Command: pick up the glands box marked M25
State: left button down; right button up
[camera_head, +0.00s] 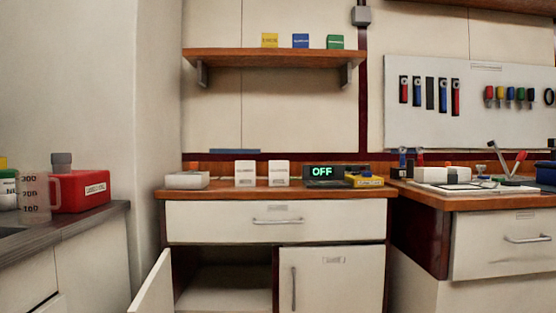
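Two white upright boxes stand side by side on the wooden counter: the left white box (245,174) and the right white box (279,174). Each has small print on its front, too small to read, so I cannot tell whether either is the glands box marked M25. Three small boxes stand on the wall shelf: a yellow box (269,41), a blue box (300,41) and a green box (335,42). Their labels are also too small to read. Neither of my grippers is in view.
A display reading OFF (324,173) sits right of the white boxes, beside a yellow-and-dark item (363,180). A low white box (187,180) is at the counter's left. The lower left cabinet door (152,288) stands open. A red container (81,190) is on the left worktop.

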aim_at(278, 170)
jog(key=i+l+u, duration=0.15)
jog(key=i+u, duration=0.2)
jog(key=i, duration=0.15)
jog(key=i+l+u, duration=0.7)
jog(key=i+l, duration=0.05)
jog(key=i, duration=0.15)
